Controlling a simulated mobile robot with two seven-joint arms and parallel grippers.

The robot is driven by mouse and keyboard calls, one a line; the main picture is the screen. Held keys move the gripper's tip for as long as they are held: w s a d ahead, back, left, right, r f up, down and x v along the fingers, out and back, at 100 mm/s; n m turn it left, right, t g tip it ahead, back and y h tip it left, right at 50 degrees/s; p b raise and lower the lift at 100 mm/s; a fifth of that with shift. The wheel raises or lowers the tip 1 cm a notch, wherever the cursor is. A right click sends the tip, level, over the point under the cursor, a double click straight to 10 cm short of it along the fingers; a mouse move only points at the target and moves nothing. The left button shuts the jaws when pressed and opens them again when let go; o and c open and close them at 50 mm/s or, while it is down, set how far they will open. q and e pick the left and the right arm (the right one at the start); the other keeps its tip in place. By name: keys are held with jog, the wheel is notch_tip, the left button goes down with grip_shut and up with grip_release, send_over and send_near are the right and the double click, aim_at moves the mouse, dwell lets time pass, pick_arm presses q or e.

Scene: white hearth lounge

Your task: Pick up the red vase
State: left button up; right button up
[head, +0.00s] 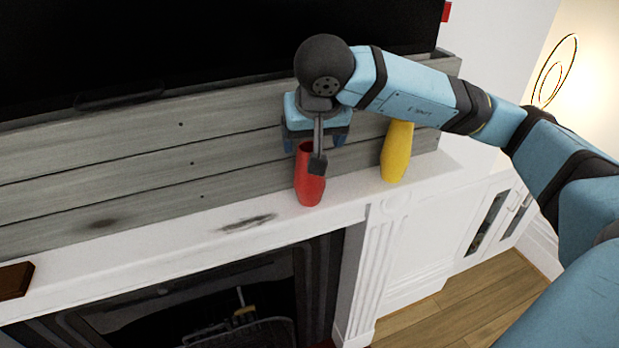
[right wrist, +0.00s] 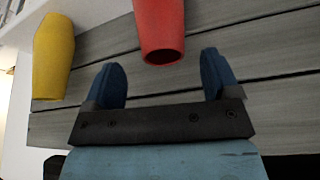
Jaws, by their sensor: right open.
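The red vase (head: 309,185) stands upright on the white mantel in the head view, partly covered at the top by my right gripper. My right gripper (head: 316,148) is above and around its upper end, pointing down. In the right wrist view the red vase (right wrist: 160,30) shows its dark open mouth between and just beyond the two blue fingertips of my right gripper (right wrist: 162,78). The fingers are apart and empty, with gaps on both sides of the vase. My left gripper is not in view.
A yellow vase (head: 397,155) stands to the right on the mantel, under my right arm; it also shows in the right wrist view (right wrist: 53,55). Grey wood boards (head: 150,165) and a black screen (head: 200,45) are behind. The white mantel (head: 150,250) is mostly clear leftward, with a brown object (head: 15,280) at its end.

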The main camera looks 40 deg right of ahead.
jog(key=x, duration=0.2)
jog(key=p+x, duration=0.1)
jog(key=x, duration=0.1)
jog(key=shift+a+f, duration=0.15)
jog(key=shift+f, duration=0.3)
grip_shut()
